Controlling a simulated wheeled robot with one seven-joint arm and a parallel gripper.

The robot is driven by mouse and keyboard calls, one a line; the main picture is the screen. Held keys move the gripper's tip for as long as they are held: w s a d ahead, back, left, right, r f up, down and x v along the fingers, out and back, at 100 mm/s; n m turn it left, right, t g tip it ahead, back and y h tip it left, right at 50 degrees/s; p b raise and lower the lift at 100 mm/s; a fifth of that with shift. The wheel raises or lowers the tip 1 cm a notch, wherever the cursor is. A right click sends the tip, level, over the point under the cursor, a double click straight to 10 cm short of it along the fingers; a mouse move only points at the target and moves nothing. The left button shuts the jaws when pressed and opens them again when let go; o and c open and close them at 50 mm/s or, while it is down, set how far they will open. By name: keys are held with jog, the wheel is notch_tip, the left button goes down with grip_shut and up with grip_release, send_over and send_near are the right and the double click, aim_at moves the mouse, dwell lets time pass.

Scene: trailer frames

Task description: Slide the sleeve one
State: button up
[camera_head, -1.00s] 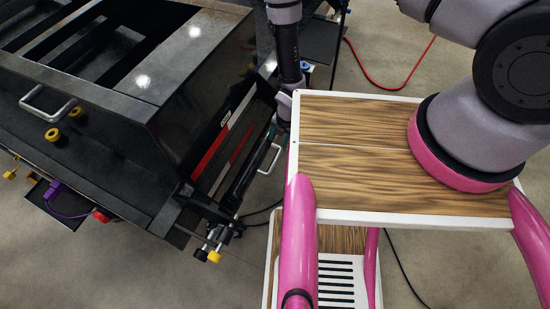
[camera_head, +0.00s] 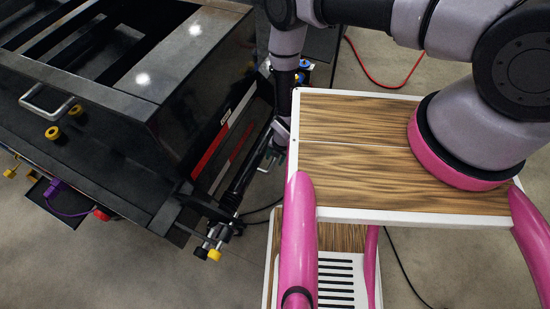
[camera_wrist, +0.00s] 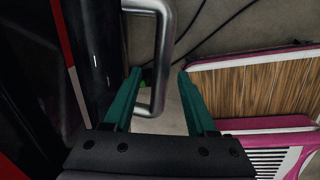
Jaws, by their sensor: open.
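My gripper (camera_wrist: 159,75) is open, with a green finger on either side of a silver bar handle (camera_wrist: 166,52) in the wrist view. The handle's bent lower end shows between the fingers; I cannot tell if either finger touches it. In the head view my arm hangs down beside the black trailer's (camera_head: 160,100) right side, and the fingers are mostly hidden there. No part is clearly marked as the sleeve. A black rod (camera_head: 238,186) runs along the trailer's front right corner.
Yellow-capped fittings (camera_head: 207,253) stick out at the trailer's corner. A second silver handle (camera_head: 45,104) is on its top left. My pink-framed base with wood-look panels stands close on the right. Black cables and a red cable (camera_head: 372,72) lie on the floor.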

grip_shut()
dwell(1.4)
